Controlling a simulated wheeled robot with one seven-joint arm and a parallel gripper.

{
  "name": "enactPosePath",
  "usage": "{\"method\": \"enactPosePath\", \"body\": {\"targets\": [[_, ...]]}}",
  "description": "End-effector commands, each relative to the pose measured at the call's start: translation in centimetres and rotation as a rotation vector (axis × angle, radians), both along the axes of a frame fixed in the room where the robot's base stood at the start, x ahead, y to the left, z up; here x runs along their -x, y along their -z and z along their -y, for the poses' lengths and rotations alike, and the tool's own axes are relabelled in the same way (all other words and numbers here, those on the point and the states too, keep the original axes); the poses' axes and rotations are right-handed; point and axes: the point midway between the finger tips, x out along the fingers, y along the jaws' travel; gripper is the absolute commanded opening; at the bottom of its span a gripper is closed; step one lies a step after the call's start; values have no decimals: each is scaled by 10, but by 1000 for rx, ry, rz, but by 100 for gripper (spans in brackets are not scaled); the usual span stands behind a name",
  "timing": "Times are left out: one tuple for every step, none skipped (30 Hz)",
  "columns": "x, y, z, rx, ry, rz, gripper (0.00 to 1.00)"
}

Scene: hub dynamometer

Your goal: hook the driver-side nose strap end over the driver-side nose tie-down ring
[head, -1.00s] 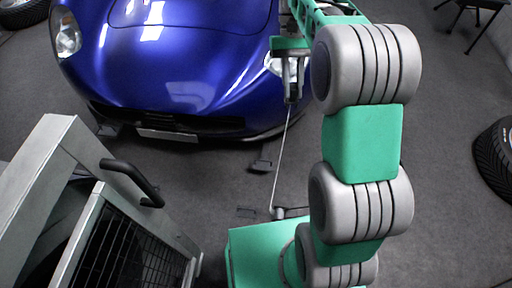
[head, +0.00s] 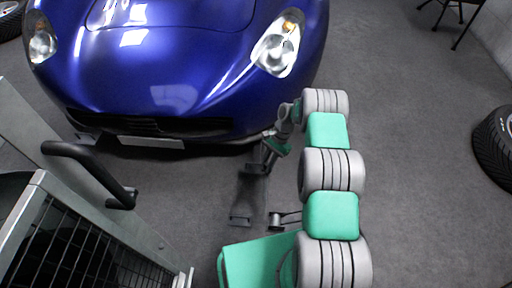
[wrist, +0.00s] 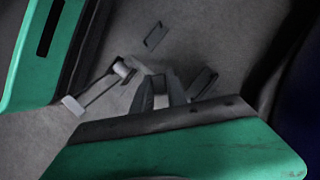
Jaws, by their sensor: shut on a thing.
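My gripper (wrist: 161,92) shows in the wrist view, its two dark fingers close together on a small pale piece, which I take to be the strap end. A pale band seems to run from the fingers to a small round grey post (wrist: 121,69) just left of them. In the head view my gripper (head: 268,150) is low, by the right part of the blue car's nose (head: 190,95); the strap end is too small to make out there. I cannot pick out the tie-down ring for certain; a dark floor fitting (head: 252,169) lies just below my gripper.
A grey cabinet with a black handle (head: 92,172) and mesh front stands at the left. Flat dark frames (wrist: 154,35) lie on the floor near my fingers. A loose tyre (head: 495,150) is at the far right.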

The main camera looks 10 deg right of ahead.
Motion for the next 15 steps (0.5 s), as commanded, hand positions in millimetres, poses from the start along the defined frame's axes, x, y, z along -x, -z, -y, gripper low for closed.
{"method": "enactPosePath", "body": {"targets": [[-20,2,-6,-4,122,5,0],[-31,2,-11,-6,205,3,0],[-45,0,-16,-10,319,2,0],[-55,-1,-20,-14,404,0,0],[-65,-3,-23,-17,486,-1,0],[-75,-5,-26,-23,588,-4,0],[-81,-6,-27,-25,658,-6,0],[-86,-7,-28,-29,721,-7,0],[-90,-8,-28,-32,792,-9,0],[-93,-8,-28,-32,833,-9,0],[-94,-8,-28,-33,862,-8,0],[-94,-7,-28,-32,885,-9,0],[-94,-6,-27,-32,894,-9,0],[-94,-5,-27,-32,898,-10,0],[-94,-3,-27,-32,898,-10,0]]}}
